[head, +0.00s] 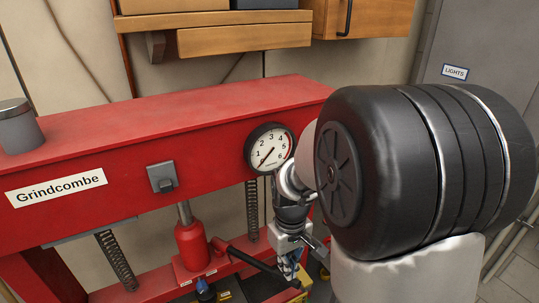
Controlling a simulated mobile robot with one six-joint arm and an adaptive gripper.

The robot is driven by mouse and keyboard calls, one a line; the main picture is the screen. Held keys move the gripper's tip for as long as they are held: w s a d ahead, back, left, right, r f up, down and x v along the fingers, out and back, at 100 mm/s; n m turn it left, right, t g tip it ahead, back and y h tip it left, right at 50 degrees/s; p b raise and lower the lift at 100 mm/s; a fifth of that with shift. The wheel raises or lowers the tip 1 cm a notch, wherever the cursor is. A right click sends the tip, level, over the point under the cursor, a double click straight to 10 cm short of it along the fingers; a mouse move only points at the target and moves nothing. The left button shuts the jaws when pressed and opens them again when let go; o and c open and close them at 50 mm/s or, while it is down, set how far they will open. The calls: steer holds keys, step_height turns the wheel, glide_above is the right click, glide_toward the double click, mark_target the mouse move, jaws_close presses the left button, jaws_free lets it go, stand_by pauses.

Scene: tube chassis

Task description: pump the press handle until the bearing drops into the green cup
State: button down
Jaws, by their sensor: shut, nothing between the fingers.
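The red press stands across the view with a red bottle jack (191,246) under its top beam (110,150). A dark press handle (250,259) slopes from the jack down to the right. My gripper (296,272) is low, right of the jack, close to the handle's far end. It is shut with nothing held; I cannot tell whether it touches the handle. A round dial gauge (268,148) on the beam has its needle pointing to the lower left. I cannot make out the bearing or the green cup.
My arm hides much of the right side. A grey cup-shaped container (18,128) stands on the beam's left end. A grey switch box (161,177) is on its front. Springs (252,210) hang below. Wooden drawers (245,38) and a grey cabinet (480,45) are behind.

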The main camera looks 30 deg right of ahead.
steer(key=shift+f, duration=0.15)
step_height(320, 180, down, 14)
steer(key=b, duration=1.2)
step_height(320, 180, up, 15)
steer(key=p, duration=1.2)
steer(key=shift+f, duration=0.25)
steer(key=shift+f, duration=0.1)
step_height(320, 180, down, 15)
steer(key=b, duration=1.1)
steer(key=shift+r, duration=0.25)
step_height(320, 180, up, 14)
steer(key=p, duration=1.1)
steer(key=shift+r, duration=0.25)
